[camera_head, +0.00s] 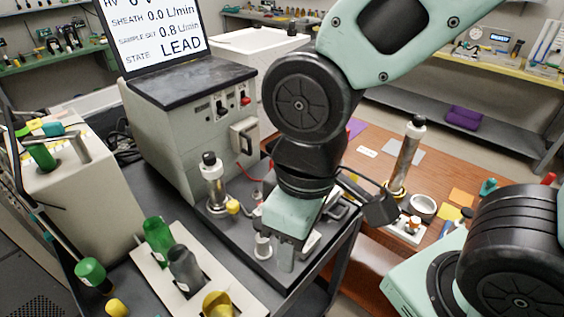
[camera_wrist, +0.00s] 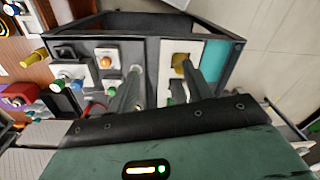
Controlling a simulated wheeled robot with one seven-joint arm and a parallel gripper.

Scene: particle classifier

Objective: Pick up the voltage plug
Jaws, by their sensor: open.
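My gripper (camera_head: 294,254) hangs low over the dark tray at the front of the instrument cart. In the wrist view my gripper (camera_wrist: 162,70) shows two grey fingers spread apart, with nothing held between them. A thin red lead (camera_head: 243,171) runs down from the classifier's front panel toward the tray, behind my gripper. I cannot tell for sure which small part is the voltage plug. Below the fingers in the wrist view are an orange-topped fitting (camera_wrist: 105,62) on a white plate and a yellow round part (camera_wrist: 181,65) on another plate.
The classifier (camera_head: 178,138) with its lit screen stands behind the tray. A metal cylinder (camera_head: 215,182) stands left of my gripper. A white rack (camera_head: 150,270) with green, grey and yellow bottles is at front left. A tall cylinder (camera_head: 405,158) stands on the wooden table at right.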

